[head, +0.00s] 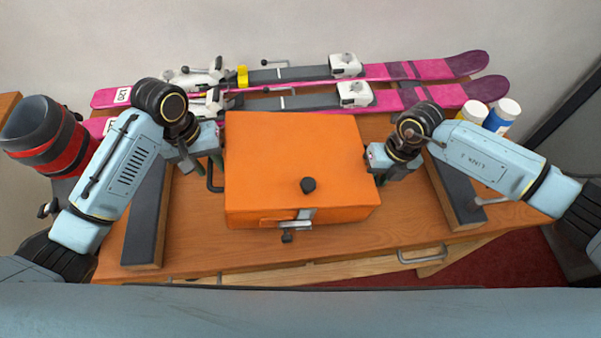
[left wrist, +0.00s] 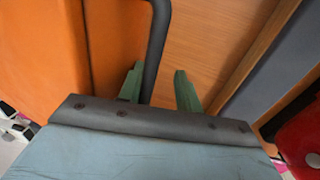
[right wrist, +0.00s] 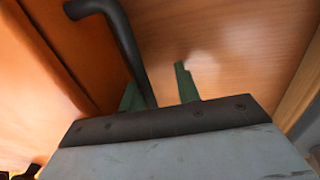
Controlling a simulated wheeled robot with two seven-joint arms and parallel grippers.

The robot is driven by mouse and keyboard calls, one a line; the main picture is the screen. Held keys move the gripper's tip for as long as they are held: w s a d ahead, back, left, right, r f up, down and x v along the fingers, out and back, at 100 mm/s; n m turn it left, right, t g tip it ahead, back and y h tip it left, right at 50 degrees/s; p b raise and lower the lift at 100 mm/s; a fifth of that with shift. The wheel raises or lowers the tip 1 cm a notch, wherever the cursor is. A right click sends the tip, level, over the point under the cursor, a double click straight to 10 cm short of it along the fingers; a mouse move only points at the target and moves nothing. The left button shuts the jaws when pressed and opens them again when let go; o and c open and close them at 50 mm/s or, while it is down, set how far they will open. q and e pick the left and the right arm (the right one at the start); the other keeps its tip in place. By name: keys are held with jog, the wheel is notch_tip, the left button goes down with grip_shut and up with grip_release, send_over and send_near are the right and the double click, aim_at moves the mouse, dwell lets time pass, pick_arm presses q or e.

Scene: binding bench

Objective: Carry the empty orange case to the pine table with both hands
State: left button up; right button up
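The orange case (head: 290,160) sits shut on the wooden bench, with a dark knob on its lid and a metal latch on its front. A dark bar handle (left wrist: 156,45) stands out from its left side, another (right wrist: 122,40) from its right side. My left gripper (head: 207,164) is at the left handle; its green fingers are apart, one on each side of the bar. My right gripper (head: 377,178) is at the right handle, fingers apart with the bar between them, nearer the case-side finger. I cannot identify the pine table in these views.
Pink skis (head: 430,69) with bindings lie behind the case. Dark-topped wooden rails (head: 147,220) and (head: 455,190) flank it. A red and black container (head: 45,140) stands at left, white-capped bottles (head: 502,115) at right. Bare bench (head: 200,250) shows in front.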

pick_arm(q)
jog(key=shift+w+d+r, duration=0.2)
jog(key=shift+d+r, duration=0.1)
jog(key=shift+r, duration=0.2)
jog(key=shift+f, duration=0.1)
pick_arm(e)
jog(key=v, duration=0.7)
jog(key=shift+r, duration=0.4)
pick_arm(q)
jog(key=shift+s, duration=0.1)
pick_arm(e)
jog(key=shift+w+a, duration=0.1)
jog(key=shift+r, duration=0.1)
